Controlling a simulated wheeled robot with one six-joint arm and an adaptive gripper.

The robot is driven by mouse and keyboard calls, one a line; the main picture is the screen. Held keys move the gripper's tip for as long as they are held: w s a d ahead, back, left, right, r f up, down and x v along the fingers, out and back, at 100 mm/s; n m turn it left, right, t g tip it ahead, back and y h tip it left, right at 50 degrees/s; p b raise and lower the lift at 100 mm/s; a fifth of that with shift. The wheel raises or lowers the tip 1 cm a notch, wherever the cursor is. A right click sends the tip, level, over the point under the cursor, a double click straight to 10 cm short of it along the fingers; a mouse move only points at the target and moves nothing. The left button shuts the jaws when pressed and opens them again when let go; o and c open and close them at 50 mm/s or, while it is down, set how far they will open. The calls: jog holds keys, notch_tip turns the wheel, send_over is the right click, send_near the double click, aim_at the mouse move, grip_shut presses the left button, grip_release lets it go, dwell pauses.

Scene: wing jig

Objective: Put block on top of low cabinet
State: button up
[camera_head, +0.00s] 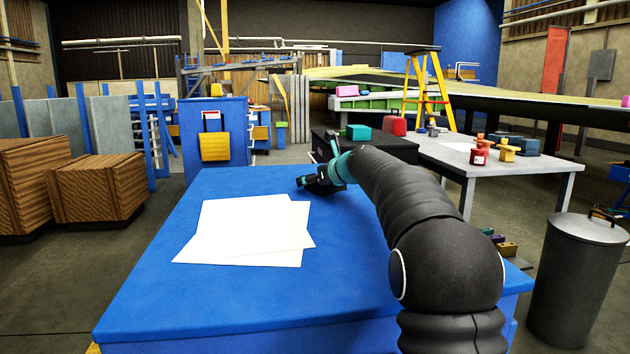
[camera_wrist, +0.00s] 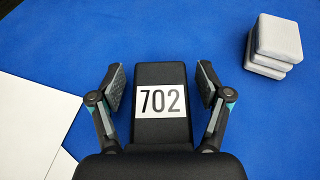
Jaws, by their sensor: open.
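My gripper (camera_head: 316,183) is low over the far right part of the blue top (camera_head: 175,290). In the wrist view my gripper (camera_wrist: 160,88) has its two fingers spread wide. Between them is a black piece with a white "702" label (camera_wrist: 160,101); I cannot tell whether it is a separate block or part of my gripper. A small stack of pale grey blocks (camera_wrist: 279,38) is on the blue surface to the right of the fingers, apart from them. A low black cabinet (camera_head: 385,147) stands beyond the blue top, with a teal box (camera_head: 358,132) on it.
White sheets (camera_head: 245,230) lie on the blue top. A grey table (camera_head: 530,162) with red and yellow items is at the right, with a grey bin (camera_head: 580,275) in front. Wooden crates (camera_head: 95,190) stand left. The left front of the blue top is clear.

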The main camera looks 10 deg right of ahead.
jog(key=v, duration=1.2)
jog(key=shift+b, duration=0.3)
